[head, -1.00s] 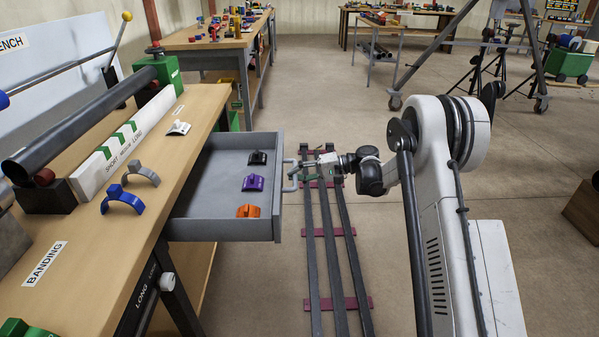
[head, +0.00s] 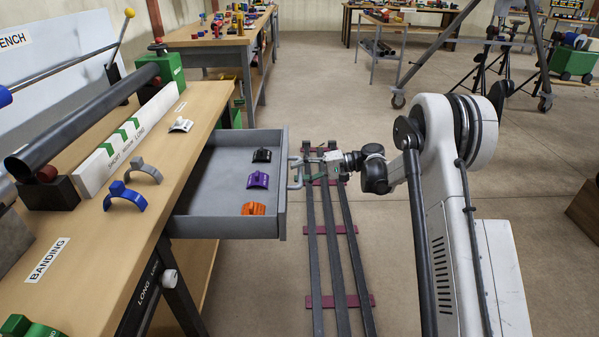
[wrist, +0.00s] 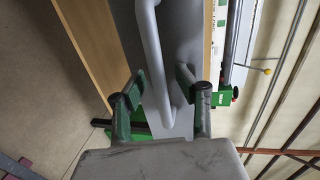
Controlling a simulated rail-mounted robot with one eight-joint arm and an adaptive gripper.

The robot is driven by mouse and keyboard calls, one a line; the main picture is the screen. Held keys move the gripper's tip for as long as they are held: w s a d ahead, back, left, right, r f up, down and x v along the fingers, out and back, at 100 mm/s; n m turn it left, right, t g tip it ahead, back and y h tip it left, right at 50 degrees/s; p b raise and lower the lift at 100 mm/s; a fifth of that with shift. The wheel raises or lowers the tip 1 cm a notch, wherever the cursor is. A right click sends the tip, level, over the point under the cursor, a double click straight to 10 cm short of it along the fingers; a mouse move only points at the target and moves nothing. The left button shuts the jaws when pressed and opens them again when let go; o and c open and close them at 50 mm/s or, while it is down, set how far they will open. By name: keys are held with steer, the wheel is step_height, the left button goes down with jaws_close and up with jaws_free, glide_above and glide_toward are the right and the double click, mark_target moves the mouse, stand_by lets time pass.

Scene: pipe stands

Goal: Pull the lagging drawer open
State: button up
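The grey drawer (head: 228,228) stands pulled out from the wooden bench, its inside exposed. It holds a black clamp (head: 262,155), a purple clamp (head: 257,180) and an orange clamp (head: 253,209). The drawer's bar handle (head: 294,174) is on its right-hand front face. My gripper (head: 304,167) is at the handle, to the right of the drawer front. In the wrist view, my gripper (wrist: 160,88) is open, and the handle (wrist: 155,60) runs between its two green-padded fingers. Gaps show on both sides of the bar.
The bench (head: 165,150) carries a dark pipe (head: 85,120), a blue clamp (head: 125,197), a grey clamp (head: 144,171) and a white clamp (head: 181,125). Dark floor rails (head: 338,255) run under my arm. The floor right of the drawer is otherwise clear.

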steer(key=v, duration=1.2)
steer(key=s+a+r+m+t+h, duration=0.15)
steer(key=s+r+h, duration=0.25)
steer(key=s+r, duration=0.4)
steer(key=s+a+r+t+h, duration=0.1)
steer(key=s+a+r+h, duration=0.25)
steer(key=s+r, duration=0.45)
steer(key=s+d+f+n+t+h, duration=0.1)
steer(key=s+d+h, duration=0.15)
steer(key=s, duration=0.65)
steer(key=s+d+f+t+h, duration=0.2)
steer(key=s+h, duration=0.1)
steer(key=s, duration=0.6)
steer(key=s+d+f+n+t+h, duration=0.1)
steer(key=s+d+h, duration=0.2)
steer(key=s, duration=0.7)
step_height(320, 180, up, 14)
steer(key=p, duration=1.4)
steer(key=shift+w+p, duration=0.3)
